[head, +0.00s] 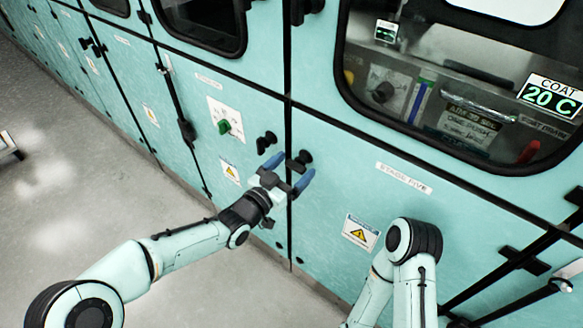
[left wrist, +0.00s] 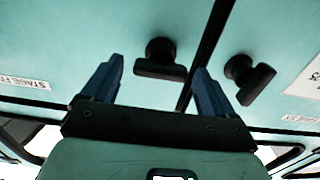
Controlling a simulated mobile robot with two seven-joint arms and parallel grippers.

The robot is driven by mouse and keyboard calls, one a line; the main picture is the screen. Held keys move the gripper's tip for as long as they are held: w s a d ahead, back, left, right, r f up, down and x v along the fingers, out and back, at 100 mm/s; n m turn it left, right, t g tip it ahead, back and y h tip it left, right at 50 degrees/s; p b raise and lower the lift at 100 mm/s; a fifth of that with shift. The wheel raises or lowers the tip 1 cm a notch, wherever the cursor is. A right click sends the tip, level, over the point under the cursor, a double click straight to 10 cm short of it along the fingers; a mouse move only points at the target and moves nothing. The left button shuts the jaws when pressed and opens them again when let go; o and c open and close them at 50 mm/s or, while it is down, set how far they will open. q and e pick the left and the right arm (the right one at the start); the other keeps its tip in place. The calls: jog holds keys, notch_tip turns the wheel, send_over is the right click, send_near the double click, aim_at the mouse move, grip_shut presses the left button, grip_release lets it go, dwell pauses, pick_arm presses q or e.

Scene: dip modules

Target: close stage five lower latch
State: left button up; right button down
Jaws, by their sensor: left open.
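The stage five lower latch (head: 301,158) is a black knob with a bar handle, on the teal panel just right of the dark vertical seam. In the left wrist view the same latch (left wrist: 160,62) has its bar lying nearly level, between my two blue fingers and a little beyond them. My left gripper (head: 289,171) is open and empty, close in front of this latch; I cannot tell whether it touches. The STAGE FIVE label (head: 404,178) is to the right. My right gripper is not visible.
A second black latch (head: 267,142) sits left of the seam; it shows tilted in the left wrist view (left wrist: 248,80). A window (head: 440,100) is above right. Open floor (head: 90,200) lies at left.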

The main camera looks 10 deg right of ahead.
pick_arm(q)
jog(key=c, duration=1.1)
jog(key=shift+o, duration=0.2)
jog(key=shift+n, duration=0.3)
jog(key=n, duration=0.3)
jog(key=shift+w+a+n, duration=0.1)
jog(key=shift+w+n, duration=0.05)
jog(key=shift+n, duration=0.25)
jog(key=n, duration=0.5)
jog(key=shift+f, duration=0.1)
jog(key=n, duration=0.4)
jog(key=shift+w+a, duration=0.1)
jog(key=shift+f+n+b, duration=0.15)
jog(key=shift+n+b, duration=0.35)
jog(key=shift+n, duration=1.8)
